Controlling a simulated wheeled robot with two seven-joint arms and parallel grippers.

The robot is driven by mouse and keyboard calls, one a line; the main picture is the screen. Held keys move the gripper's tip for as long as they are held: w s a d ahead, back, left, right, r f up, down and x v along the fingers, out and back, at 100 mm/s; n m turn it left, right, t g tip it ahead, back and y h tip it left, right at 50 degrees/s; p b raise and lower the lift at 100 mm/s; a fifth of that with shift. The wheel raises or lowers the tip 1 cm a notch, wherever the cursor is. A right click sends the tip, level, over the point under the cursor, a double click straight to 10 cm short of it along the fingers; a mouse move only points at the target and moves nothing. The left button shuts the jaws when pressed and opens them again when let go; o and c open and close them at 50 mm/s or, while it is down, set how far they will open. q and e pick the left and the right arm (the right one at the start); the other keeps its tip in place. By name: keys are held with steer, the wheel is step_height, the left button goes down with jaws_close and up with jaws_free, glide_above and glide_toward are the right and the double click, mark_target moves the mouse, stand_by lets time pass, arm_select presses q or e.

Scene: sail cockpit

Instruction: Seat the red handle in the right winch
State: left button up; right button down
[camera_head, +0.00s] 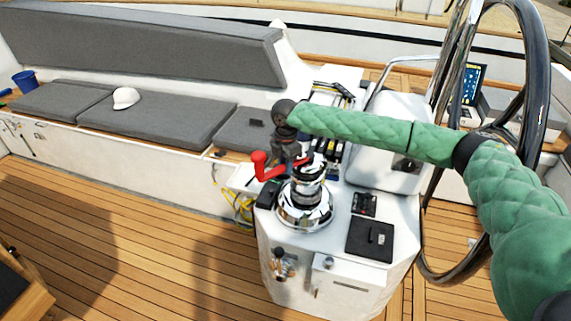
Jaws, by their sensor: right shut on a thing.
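The red handle (272,173) is above the chrome winch (305,205) on the white console. Its upright round grip is at the left and its arm runs right toward the winch top. My right gripper (288,166) points down behind the winch and is shut on the red handle. The gripper partly hides the handle, and I cannot tell whether the handle's far end touches or sits in the winch socket. My left gripper is not in view.
The white console (285,250) carries a black panel (369,240) and a small switch box (364,204). A large steering wheel (538,80) stands at the right. A grey-cushioned bench (160,125) with a white cap (126,98) lies behind.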

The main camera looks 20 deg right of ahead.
steer(key=c, duration=0.6)
jaws_free()
steer(key=shift+f, duration=0.1)
steer(key=shift+c, duration=0.2)
steer(key=shift+r+p, duration=1.65)
steer(key=shift+r, duration=0.3)
steer(key=shift+r+p, duration=1.3)
steer(key=shift+r, duration=0.2)
arm_select(q)
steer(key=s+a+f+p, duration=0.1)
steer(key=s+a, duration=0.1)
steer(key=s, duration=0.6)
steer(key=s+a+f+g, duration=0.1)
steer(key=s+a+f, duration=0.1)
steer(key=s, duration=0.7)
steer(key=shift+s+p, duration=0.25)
steer(key=shift+p, duration=0.15)
arm_select(e)
steer(key=shift+r, duration=1.15)
